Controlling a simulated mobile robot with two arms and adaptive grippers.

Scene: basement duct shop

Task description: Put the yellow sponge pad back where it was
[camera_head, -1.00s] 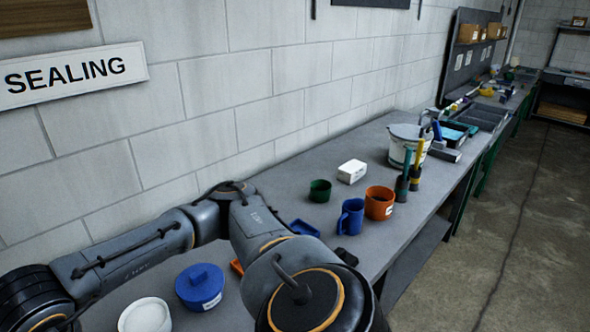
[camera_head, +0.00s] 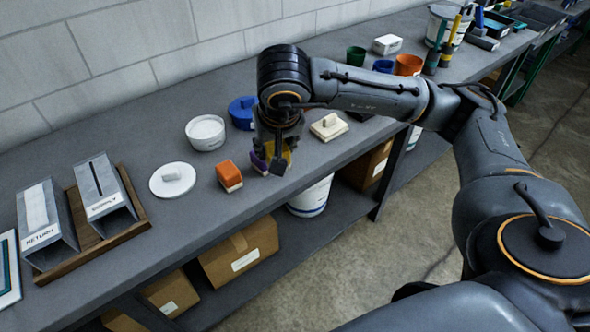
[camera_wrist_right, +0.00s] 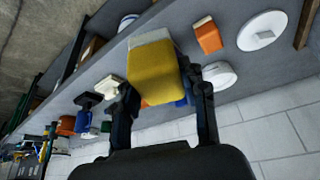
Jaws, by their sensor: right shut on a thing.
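My right gripper (camera_head: 273,160) is over the front part of the workbench, pointing down, between an orange block and a cream block. It is shut on the yellow sponge pad. In the right wrist view the yellow sponge pad (camera_wrist_right: 153,80), with a pale far end, sits between the two fingers of the gripper (camera_wrist_right: 165,100). In the head view only a sliver of yellow (camera_head: 288,152) shows behind the fingers. I cannot tell whether the pad touches the bench. My left gripper is not in view.
An orange block (camera_head: 229,173) with a pale base and a cream block with a handle (camera_head: 329,126) flank the gripper. A RETURN rack (camera_head: 46,222) is at left.

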